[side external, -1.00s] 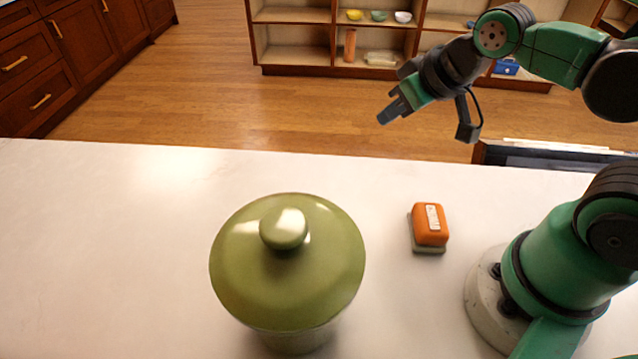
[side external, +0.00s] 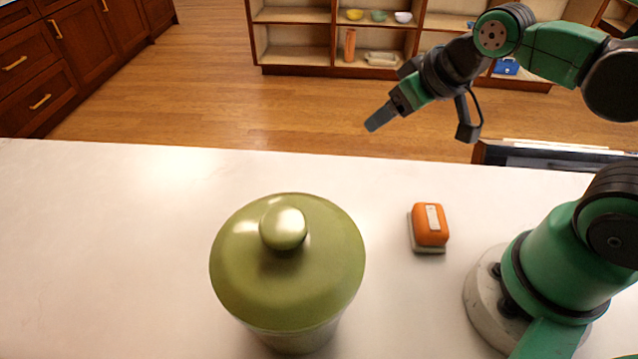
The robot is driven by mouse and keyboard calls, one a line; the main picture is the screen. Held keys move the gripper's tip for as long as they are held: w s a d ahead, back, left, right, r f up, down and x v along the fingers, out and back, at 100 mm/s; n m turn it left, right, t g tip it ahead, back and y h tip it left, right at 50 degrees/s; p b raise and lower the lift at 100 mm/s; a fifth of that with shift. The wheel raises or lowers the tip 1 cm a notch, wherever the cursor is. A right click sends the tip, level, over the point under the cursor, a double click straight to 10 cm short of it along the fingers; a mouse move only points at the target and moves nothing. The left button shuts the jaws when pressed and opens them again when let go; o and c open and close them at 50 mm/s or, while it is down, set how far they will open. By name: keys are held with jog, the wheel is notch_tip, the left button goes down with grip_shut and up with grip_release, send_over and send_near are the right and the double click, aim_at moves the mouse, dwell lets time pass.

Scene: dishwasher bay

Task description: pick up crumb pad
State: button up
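The crumb pad looks to be the small orange block (side external: 430,225) with a pale label on top and a grey-green base. It lies on the white counter, to the right of a large green lidded canister (side external: 288,265). My gripper (side external: 376,121) is raised beyond the counter's far edge, up and to the left of the orange block and well apart from it. Its dark fingers point down and left and touch nothing. They overlap in this view, so any gap between them is hidden.
The white counter (side external: 110,250) is clear on the left and between canister and block. My base stands just right of the block. A dark flat-topped unit (side external: 555,158) adjoins the counter's far right edge. Shelves (side external: 290,45) with small dishes stand far back.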

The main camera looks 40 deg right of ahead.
jog(key=o, duration=0.4)
jog(key=m+g, duration=0.7)
jog(key=m, duration=0.2)
send_over(430, 207)
notch_tip(430, 207, down, 7)
jog(key=shift+f, duration=2.6)
